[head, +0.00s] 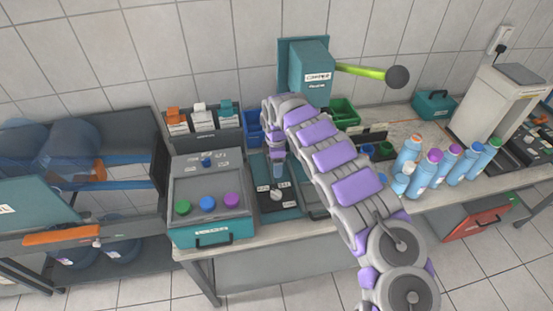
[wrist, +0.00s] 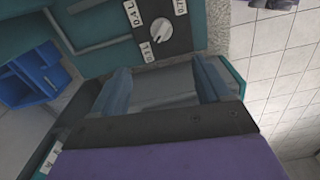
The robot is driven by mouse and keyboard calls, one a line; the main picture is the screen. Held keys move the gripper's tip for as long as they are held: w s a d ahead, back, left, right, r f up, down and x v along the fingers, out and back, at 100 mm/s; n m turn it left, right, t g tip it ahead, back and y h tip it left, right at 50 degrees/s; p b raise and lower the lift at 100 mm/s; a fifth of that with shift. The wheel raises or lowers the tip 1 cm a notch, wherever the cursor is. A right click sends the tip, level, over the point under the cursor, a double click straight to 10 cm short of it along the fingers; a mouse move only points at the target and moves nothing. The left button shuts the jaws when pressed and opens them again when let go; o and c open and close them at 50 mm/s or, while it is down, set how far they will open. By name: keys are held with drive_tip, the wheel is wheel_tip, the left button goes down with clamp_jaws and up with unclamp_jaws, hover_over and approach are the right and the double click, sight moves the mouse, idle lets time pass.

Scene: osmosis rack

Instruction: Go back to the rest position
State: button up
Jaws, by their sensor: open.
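My gripper (wrist: 166,85) is open and empty in the wrist view, its two blue-grey fingers spread apart. Just past the fingertips is a dark panel with a white rotary knob (wrist: 160,30) and white volume labels. In the head view my purple and grey arm reaches over the bench, and my gripper (head: 278,170) points down above the same panel. The knob (head: 277,194) shows just below the fingertips there. I cannot tell whether the fingers touch anything.
A teal box with coloured buttons (head: 207,203) stands left of the panel. Several blue bottles (head: 428,168) stand on the bench at right. A teal wall unit with a green lever (head: 360,71) is behind my arm. A blue bin (wrist: 35,72) shows in the wrist view.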

drive_tip(key=s+d+r+m+h+b, duration=0.3)
drive_tip(key=d+r+m, duration=0.4)
drive_tip(key=d, duration=0.6)
drive_tip(key=s+d+r+m+b, duration=0.1)
drive_tip(key=s+d+r+m, duration=0.25)
drive_tip(key=s, duration=0.35)
drive_tip(key=s+d+r+m+b, duration=0.2)
drive_tip(key=s+d+r, duration=0.3)
drive_tip(key=s, duration=0.2)
drive_tip(key=s+f+m+y+b, duration=0.1)
drive_tip(key=s+m, duration=0.1)
drive_tip(key=s, duration=0.9)
drive_tip(key=s+a+f+m+g+y+b, duration=0.1)
drive_tip(key=s+f+m+b, duration=0.1)
drive_tip(key=s, duration=0.9)
drive_tip(key=s+a+f+m+y+b, duration=0.1)
drive_tip(key=s+m, duration=0.2)
drive_tip(key=s, duration=0.8)
drive_tip(key=shift+s+a+f+m+g+b, duration=0.15)
drive_tip(key=shift+a+f+m+g+b, duration=0.05)
drive_tip(key=shift+f+m+g+b, duration=0.2)
drive_tip(key=shift+d, duration=0.1)
